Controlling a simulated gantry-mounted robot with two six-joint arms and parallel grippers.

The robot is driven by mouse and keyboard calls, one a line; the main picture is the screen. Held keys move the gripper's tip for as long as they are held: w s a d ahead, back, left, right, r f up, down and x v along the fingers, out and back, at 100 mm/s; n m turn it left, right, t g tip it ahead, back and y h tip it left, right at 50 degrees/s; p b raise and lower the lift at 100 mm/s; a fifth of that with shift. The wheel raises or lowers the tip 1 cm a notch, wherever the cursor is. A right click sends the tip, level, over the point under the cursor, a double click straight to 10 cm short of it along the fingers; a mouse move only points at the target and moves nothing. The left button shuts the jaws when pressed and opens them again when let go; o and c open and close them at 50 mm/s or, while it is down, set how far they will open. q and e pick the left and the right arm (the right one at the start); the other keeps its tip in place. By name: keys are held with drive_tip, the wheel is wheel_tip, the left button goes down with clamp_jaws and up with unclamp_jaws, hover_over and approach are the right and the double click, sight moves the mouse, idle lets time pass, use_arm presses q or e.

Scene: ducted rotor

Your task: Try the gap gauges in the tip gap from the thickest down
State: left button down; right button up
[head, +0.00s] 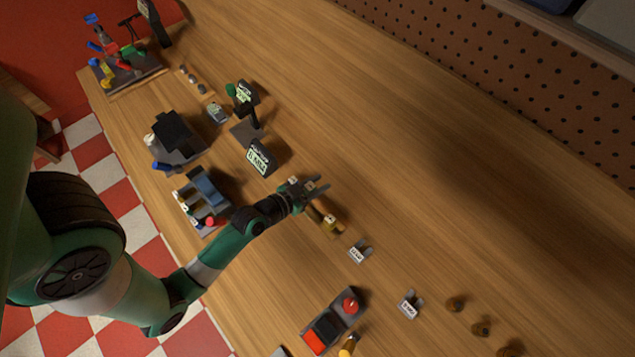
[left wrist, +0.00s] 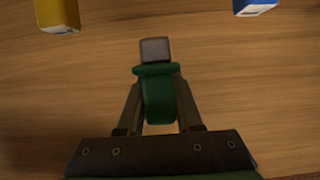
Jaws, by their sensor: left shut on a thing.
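My left gripper (head: 318,187) is over the middle of the bench. In the left wrist view, the left gripper (left wrist: 160,95) is shut on a green piece (left wrist: 158,98) with a grey end. I cannot tell from its shape whether this is a gap gauge. A yellow piece (left wrist: 57,14) and a blue piece with a white label (left wrist: 254,6) lie apart from it at the top edge of that view. In the head view, a brass-coloured piece with a label (head: 330,223) is just below the gripper. I cannot make out the tip gap. My right gripper is not in view.
Small labelled stands (head: 359,252) (head: 409,304) are to the lower right. Display boxes (head: 261,157) and a blue-topped fixture (head: 207,187) are to the left. The upper right bench is clear up to a perforated board (head: 540,75).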

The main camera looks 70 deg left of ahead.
use_arm(q)
drive_tip(key=b, duration=0.6)
hover_over(317, 200)
drive_tip(key=shift+w+f, duration=0.1)
drive_tip(key=shift+f, duration=3)
drive_tip(key=shift+f+b, duration=1.1)
drive_tip(key=shift+f, duration=0.3)
drive_tip(key=c, duration=0.5)
unclamp_jaws()
drive_tip(key=b+v, duration=0.2)
drive_tip(key=v, duration=0.8)
drive_tip(key=shift+s+f, duration=0.1)
drive_tip(key=shift+s, duration=0.15)
drive_tip(key=shift+s+d+r+b, duration=0.3)
drive_tip(key=shift+s+r+b, duration=0.05)
drive_tip(key=shift+s+r, duration=0.1)
drive_tip(key=shift+r, duration=0.1)
